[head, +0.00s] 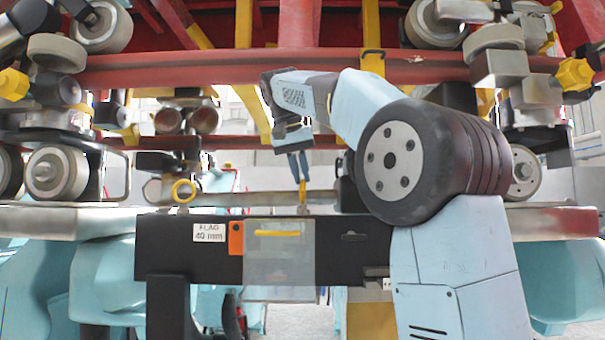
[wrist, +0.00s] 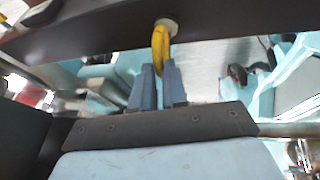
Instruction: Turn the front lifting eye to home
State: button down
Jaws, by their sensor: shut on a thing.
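My gripper (head: 300,180) hangs down above the dark beam, and its blue fingers are shut on a yellow lifting eye (head: 303,198). This eye looks narrow, seen nearly edge-on. In the wrist view, the fingertips of my gripper (wrist: 160,70) sit on either side of the yellow eye (wrist: 159,42), which stands on a round pale base on the dark beam (wrist: 95,22). The fingers hide part of the eye. A second yellow lifting eye (head: 184,190) stands further left, its open ring facing the head camera.
The dark beam (head: 190,258) carries a white label (head: 209,233), an orange tag (head: 236,238) and a clear panel (head: 280,265). Red rails (head: 270,67) cross above my arm. Wheel assemblies (head: 58,173) crowd both sides, leaving little room around the arm.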

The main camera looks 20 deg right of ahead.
jog(key=m, duration=0.2)
jog(key=m+g, duration=0.1)
jog(key=m, duration=0.1)
jog(key=m+g+h, duration=0.1)
jog(key=m, duration=0.1)
jog(key=shift+w+a, duration=0.2)
jog(key=shift+w, duration=0.1)
jog(key=shift+m, duration=0.3)
jog(key=c, duration=1.2)
grip_release()
jog(key=shift+o, duration=0.2)
